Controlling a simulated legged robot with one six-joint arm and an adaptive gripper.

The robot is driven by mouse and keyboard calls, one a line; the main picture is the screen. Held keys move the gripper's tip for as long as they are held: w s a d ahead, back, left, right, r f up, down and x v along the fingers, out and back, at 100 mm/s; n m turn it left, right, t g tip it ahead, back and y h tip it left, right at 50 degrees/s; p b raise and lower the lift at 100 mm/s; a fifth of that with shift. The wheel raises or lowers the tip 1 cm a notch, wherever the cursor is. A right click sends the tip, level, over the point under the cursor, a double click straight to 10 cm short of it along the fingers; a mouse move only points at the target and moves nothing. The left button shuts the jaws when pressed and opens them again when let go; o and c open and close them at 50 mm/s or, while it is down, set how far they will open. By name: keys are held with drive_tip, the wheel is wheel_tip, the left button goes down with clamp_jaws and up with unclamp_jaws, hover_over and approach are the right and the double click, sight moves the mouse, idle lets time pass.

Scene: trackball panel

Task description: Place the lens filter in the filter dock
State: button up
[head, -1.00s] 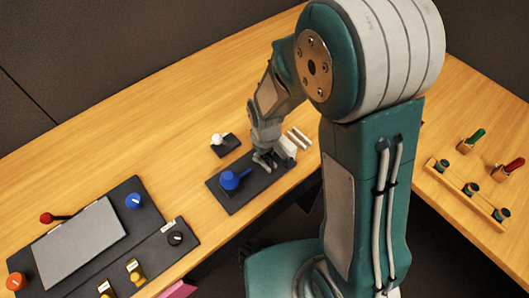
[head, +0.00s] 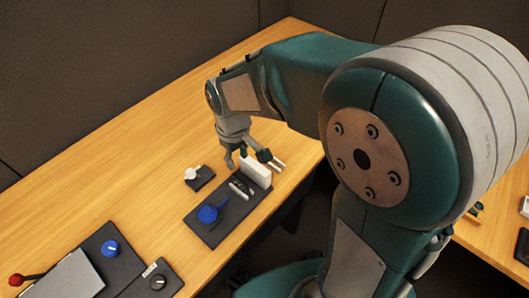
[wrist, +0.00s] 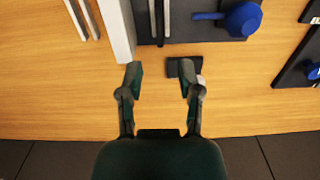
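I cannot tell for sure which part is the lens filter or the filter dock. A dark panel (head: 207,228) holds a blue knob with a handle (head: 208,214) and two pale narrow bars (head: 241,188). A white upright block (head: 257,172) stands at its far end. The wrist view also shows the white block (wrist: 117,28), the bars (wrist: 158,18) and the blue knob (wrist: 243,18). My gripper (head: 247,158) is raised above the table, beyond the panel's far end. In the wrist view my gripper (wrist: 160,72) has its fingers apart, with bare wood between the tips.
A small dark block with a white knob (head: 193,173) stands left of the panel; my right finger partly covers it in the wrist view. Two pale rails (head: 279,165) lie beyond the white block. A larger control panel (head: 112,275) is at lower left. The left tabletop is clear.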

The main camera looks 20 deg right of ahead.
drive_tip(key=s+d+r+m+t, duration=0.5)
drive_tip(key=s+d+r, duration=0.5)
drive_tip(key=s+r, duration=0.2)
drive_tip(key=shift+s+d+r+m+t, duration=0.3)
drive_tip(key=shift+s+r+m, duration=0.1)
drive_tip(key=shift+m, duration=0.5)
drive_tip(key=shift+w, duration=0.1)
